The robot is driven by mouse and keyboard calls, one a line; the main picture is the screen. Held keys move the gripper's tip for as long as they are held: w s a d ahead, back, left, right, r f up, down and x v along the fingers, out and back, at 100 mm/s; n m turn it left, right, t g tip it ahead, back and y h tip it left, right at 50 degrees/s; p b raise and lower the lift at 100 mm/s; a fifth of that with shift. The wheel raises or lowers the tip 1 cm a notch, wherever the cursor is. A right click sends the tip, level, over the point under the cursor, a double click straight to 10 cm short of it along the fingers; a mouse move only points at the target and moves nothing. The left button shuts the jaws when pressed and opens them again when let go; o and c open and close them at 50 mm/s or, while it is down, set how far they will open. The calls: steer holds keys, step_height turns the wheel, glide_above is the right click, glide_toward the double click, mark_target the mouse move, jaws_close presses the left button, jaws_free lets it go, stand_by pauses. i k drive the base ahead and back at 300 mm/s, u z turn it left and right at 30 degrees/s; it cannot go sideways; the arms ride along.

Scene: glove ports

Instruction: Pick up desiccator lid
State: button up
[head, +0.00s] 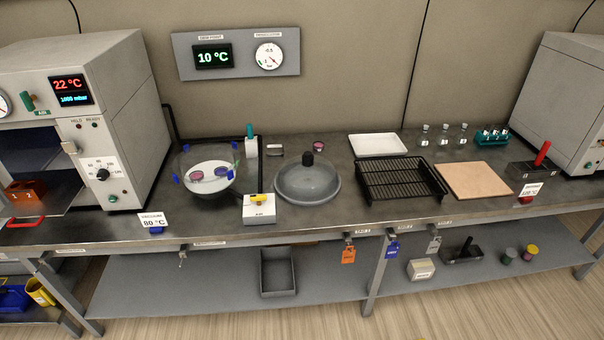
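The desiccator lid (307,182) is a grey, translucent dome with a black knob on top. It rests on the steel bench, right of the desiccator base. The desiccator base (208,182) is a clear bowl with blue clips around its rim, and it stands open. A white plate and small pink-rimmed dishes show inside it. My gripper is not in the head view, so its state is not shown.
A white box with a yellow switch (259,208) stands close left of the lid. A black wire rack (401,179) lies close right. A white tray (378,145) and a tan board (474,181) lie further right. An oven (85,115) stands at left.

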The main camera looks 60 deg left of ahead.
mark_target(300, 179)
steer(key=u, duration=0.35)
steer(key=i, duration=0.7)
steer(key=u, duration=1.05)
steer(key=i, duration=0.75)
steer(key=u, duration=0.35)
